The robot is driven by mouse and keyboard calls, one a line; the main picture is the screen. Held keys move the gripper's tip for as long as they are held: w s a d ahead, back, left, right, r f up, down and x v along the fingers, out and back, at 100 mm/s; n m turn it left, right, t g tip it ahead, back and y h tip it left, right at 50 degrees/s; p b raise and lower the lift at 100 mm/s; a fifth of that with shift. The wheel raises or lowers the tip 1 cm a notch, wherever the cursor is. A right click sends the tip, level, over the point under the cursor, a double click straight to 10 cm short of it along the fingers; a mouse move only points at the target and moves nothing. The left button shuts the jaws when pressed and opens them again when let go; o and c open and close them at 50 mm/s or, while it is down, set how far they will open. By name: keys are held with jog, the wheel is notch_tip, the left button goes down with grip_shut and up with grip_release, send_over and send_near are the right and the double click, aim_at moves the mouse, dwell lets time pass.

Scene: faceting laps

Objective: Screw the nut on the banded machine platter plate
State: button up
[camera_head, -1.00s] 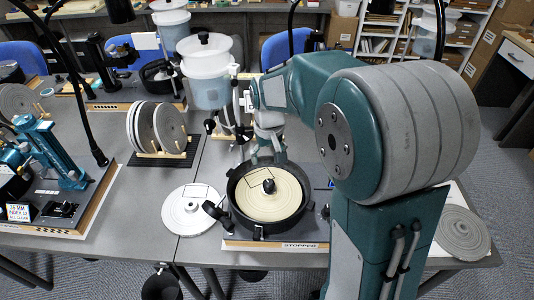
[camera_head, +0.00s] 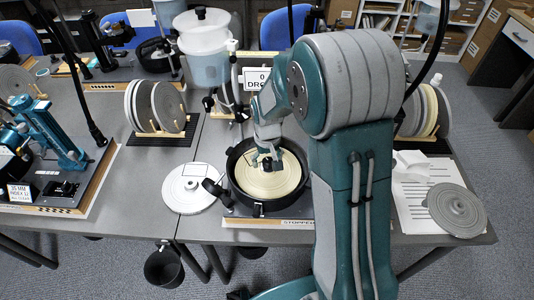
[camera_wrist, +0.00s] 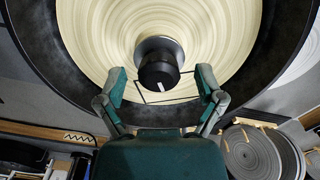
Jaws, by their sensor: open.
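The machine platter carries a cream plate (camera_head: 252,185) with faint circular bands, inside a black round bowl (camera_head: 236,197). The plate also fills the top of the wrist view (camera_wrist: 90,45). A black nut (camera_wrist: 158,70) with a white mark sits at the plate's centre on a grey hub. Its thread is hidden. My gripper (camera_wrist: 162,84) is open, with one fingertip on each side of the nut and gaps between. In the head view my gripper (camera_head: 268,158) is over the plate's centre and hides most of the nut.
A white disc (camera_head: 178,195) lies left of the bowl. A grey disc (camera_head: 457,209) lies on paper at right. Racks of discs (camera_head: 155,110) stand behind left and right. A clear tank (camera_head: 205,65) and a sign (camera_head: 258,78) stand behind the bowl.

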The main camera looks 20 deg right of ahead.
grip_shut()
jog(key=m, duration=0.3)
jog(key=shift+d, duration=0.1)
jog(key=shift+m, duration=0.8)
jog(key=shift+s, duration=0.1)
jog(key=c, duration=1.2)
grip_release()
jog(key=m, duration=0.2)
jog(key=shift+m, duration=1.3)
grip_shut()
